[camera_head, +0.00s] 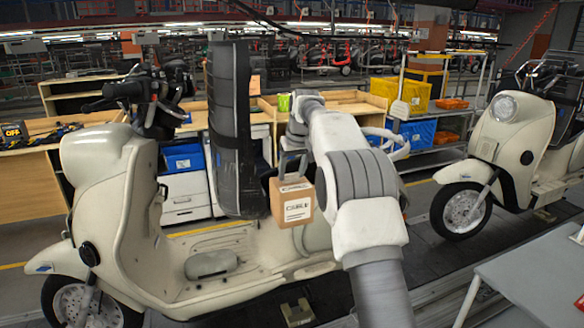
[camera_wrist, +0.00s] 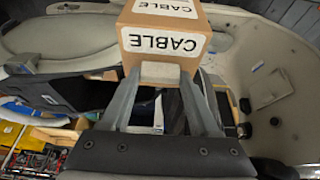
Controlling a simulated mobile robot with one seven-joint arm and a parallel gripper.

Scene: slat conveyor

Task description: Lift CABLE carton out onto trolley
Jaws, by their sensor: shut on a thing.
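The CABLE carton (camera_head: 297,202), a brown box with white labels, hangs from my gripper (camera_head: 291,168) above the rear body of the near cream scooter (camera_head: 110,190). In the wrist view the carton (camera_wrist: 165,22) fills the top middle, its CABLE labels upside down. The two fingers of my gripper (camera_wrist: 160,88) are shut on a small pale block on the carton's near side. The scooter's dark seat (camera_head: 228,130) stands raised, left of the carton. The carton and my arm partly hide the seat opening. A grey flat top (camera_head: 540,278) at the lower right may be the trolley.
A second cream scooter (camera_head: 500,130) stands at the right. Behind are wooden workbenches (camera_head: 340,103), a yellow bin (camera_head: 402,94) and a blue bin (camera_head: 415,132).

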